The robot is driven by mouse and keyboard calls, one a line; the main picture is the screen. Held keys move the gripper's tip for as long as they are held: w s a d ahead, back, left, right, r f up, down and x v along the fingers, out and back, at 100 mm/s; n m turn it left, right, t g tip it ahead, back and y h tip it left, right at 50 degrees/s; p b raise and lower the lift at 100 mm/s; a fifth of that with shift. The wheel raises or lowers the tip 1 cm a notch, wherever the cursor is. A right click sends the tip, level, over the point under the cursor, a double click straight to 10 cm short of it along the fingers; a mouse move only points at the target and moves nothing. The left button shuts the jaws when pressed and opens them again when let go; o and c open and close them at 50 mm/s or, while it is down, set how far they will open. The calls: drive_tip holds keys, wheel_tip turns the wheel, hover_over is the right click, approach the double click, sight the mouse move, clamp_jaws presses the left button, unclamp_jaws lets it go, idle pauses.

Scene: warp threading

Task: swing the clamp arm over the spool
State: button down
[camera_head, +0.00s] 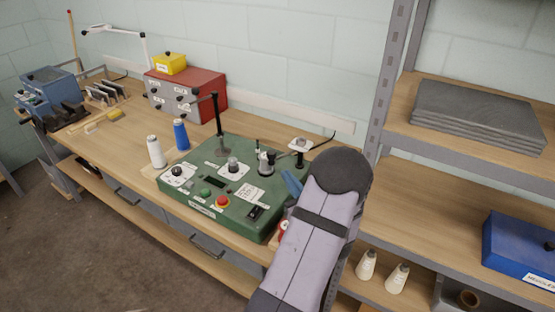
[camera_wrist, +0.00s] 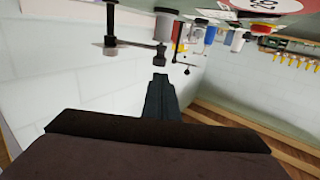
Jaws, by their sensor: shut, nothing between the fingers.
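The spool (camera_head: 266,164) is a pale upright cylinder with a dark top piece, standing at the back right of the green machine (camera_head: 232,203). The black clamp arm (camera_wrist: 133,44) runs sideways from its post (camera_wrist: 110,22) in the tilted wrist view, ending in a small knob. That end lines up with a grey cylinder, probably the spool (camera_wrist: 166,26); I cannot tell if it is directly over it. My gripper (camera_wrist: 160,78) is shut and empty, its tip close to the knob; contact is unclear. In the head view my arm hides most of the gripper.
A tall black post (camera_head: 219,120) stands at the machine's back. White (camera_head: 156,152) and blue (camera_head: 181,134) thread cones stand to its left. A red cabinet (camera_head: 205,97) is behind. A grey shelf upright (camera_head: 388,85) rises to the right. The bench's left front is mostly clear.

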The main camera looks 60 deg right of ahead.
sight(272, 158)
drive_tip(key=p+x, duration=0.3)
drive_tip(key=x, duration=0.5)
drive_tip(key=shift+d, duration=0.1)
drive_tip(key=shift+w, duration=0.1)
drive_tip(key=shift+w+f+b, duration=0.15)
drive_tip(key=shift+w+b, duration=0.15)
drive_tip(key=w+b, duration=0.1)
drive_tip(key=w+d+b, duration=0.1)
drive_tip(key=w, duration=0.1)
drive_tip(key=w+b, duration=0.2)
drive_tip(key=shift+d+r, duration=0.2)
drive_tip(key=shift+r, duration=0.1)
